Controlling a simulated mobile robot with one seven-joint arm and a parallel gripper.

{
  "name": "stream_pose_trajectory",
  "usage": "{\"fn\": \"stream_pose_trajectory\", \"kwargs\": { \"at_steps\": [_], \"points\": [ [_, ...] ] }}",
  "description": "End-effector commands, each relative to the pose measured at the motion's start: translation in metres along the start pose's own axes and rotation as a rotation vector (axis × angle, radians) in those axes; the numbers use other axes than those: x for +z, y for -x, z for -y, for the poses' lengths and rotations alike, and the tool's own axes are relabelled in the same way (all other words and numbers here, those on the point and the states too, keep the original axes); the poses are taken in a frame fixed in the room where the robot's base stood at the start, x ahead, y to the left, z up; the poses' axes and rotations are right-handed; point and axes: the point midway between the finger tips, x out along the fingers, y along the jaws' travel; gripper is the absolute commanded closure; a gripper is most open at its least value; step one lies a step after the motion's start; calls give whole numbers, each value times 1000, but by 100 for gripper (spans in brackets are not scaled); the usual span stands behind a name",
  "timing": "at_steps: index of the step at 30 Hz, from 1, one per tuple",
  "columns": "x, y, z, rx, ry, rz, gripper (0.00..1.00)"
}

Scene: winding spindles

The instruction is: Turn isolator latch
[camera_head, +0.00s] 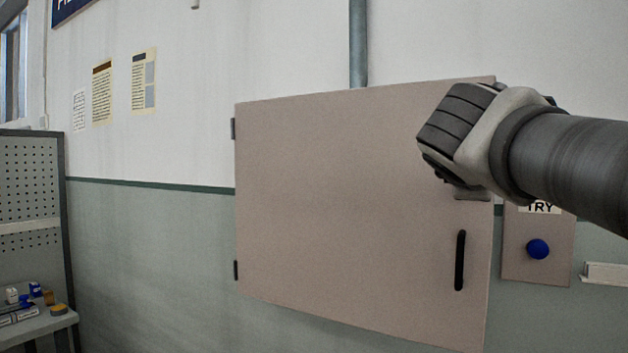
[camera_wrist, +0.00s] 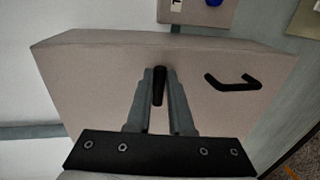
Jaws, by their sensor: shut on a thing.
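The isolator latch (camera_wrist: 158,84) is a short dark bar on the cabinet front, seen in the wrist view between my fingertips. My gripper (camera_wrist: 158,88) is shut on it, with a grey finger on either side. In the head view my wrist covers the latch, and the fingers cannot be seen there. The isolator cabinet (camera_head: 350,190) is a large beige box on the wall with its door closed. A black door handle (camera_head: 460,260) stands upright below my gripper; it also shows in the wrist view (camera_wrist: 232,82), apart from my fingers.
A beige panel with a blue button (camera_head: 538,249) and a TRY label (camera_head: 540,208) is on the wall right of the cabinet. A grey conduit (camera_head: 358,45) runs up from the cabinet top. A bench (camera_head: 40,325) with small items stands at the far left.

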Motion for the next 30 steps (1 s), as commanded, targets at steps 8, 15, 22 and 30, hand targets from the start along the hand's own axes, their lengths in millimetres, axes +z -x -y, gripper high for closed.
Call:
{"fn": "stream_pose_trajectory", "kwargs": {
  "at_steps": [8,15,22,30],
  "points": [
    [0,0,0,0,-11,-3,100],
    [0,0,0,0,-10,-3,68],
    [0,0,0,0,-9,-2,50],
    [0,0,0,0,-8,-2,50]
  ]
}}
